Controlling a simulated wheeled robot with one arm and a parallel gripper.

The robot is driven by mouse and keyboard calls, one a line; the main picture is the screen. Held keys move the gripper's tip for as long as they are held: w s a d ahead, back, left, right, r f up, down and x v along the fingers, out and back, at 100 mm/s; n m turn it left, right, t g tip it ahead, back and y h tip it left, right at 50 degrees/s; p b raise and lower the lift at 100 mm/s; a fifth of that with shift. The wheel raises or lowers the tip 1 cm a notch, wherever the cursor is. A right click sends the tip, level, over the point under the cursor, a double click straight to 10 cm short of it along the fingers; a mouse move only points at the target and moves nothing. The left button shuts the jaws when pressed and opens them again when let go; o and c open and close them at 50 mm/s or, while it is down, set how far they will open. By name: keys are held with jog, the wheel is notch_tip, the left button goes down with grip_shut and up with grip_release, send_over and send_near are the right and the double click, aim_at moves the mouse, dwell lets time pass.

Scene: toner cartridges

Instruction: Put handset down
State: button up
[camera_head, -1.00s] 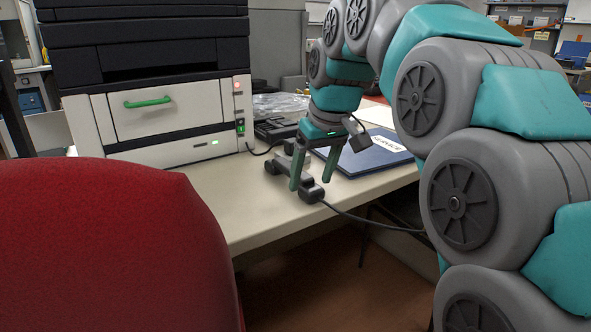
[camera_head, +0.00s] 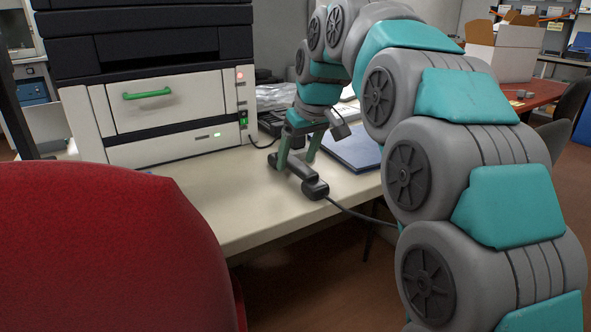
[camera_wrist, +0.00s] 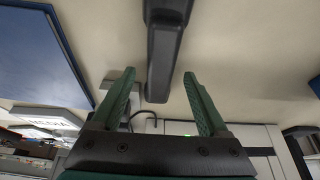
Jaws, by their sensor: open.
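The dark grey handset (camera_head: 314,188) lies on the beige desk (camera_head: 235,205) near its front edge, with a black cord running from its near end over the edge. My gripper (camera_head: 297,162) is above the handset with its two green fingers apart. In the wrist view the handset (camera_wrist: 163,62) reaches down from the top edge, between the open fingers of my gripper (camera_wrist: 159,75). Bare space shows between the handset and each finger. Part of the handset is cut off at the top of that view.
A white and black printer (camera_head: 165,115) with a green handle stands at the left. A blue folder (camera_head: 355,150) lies right of my gripper; it also shows in the wrist view (camera_wrist: 35,55). A red chair back (camera_head: 100,250) fills the lower left. The desk's front middle is clear.

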jog(key=shift+x, duration=1.1)
jog(key=shift+f, duration=0.25)
grip_shut()
dwell(0.3)
